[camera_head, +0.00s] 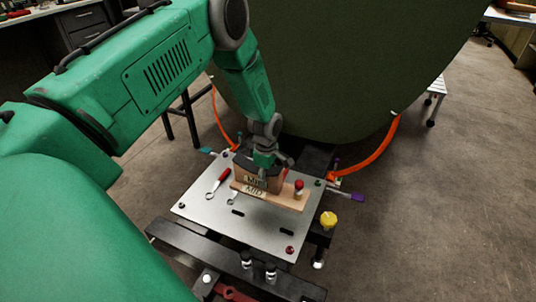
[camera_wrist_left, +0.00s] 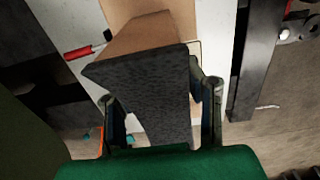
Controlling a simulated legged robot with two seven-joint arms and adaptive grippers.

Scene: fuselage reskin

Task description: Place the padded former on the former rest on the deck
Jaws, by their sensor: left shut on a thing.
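The padded former (camera_head: 250,172) is a brown wooden block with a dark grey pad and a label on its near face. My left gripper (camera_head: 266,162) is shut on it from above. In the left wrist view the former (camera_wrist_left: 150,85) sits between the two fingers (camera_wrist_left: 161,112), its speckled pad facing the camera. The former rest (camera_head: 280,198) looks to be the flat wooden board marked MID on the silver deck (camera_head: 210,205). The former is over the left part of this board. I cannot tell whether it touches. My right gripper is out of view.
A red-topped peg (camera_head: 299,187) stands at the board's right end. A red-handled tool (camera_head: 218,181) lies left of the former. A yellow knob (camera_head: 329,220) is at the deck's right edge. The large green fuselage (camera_head: 340,60) rises behind. The deck's front is mostly clear.

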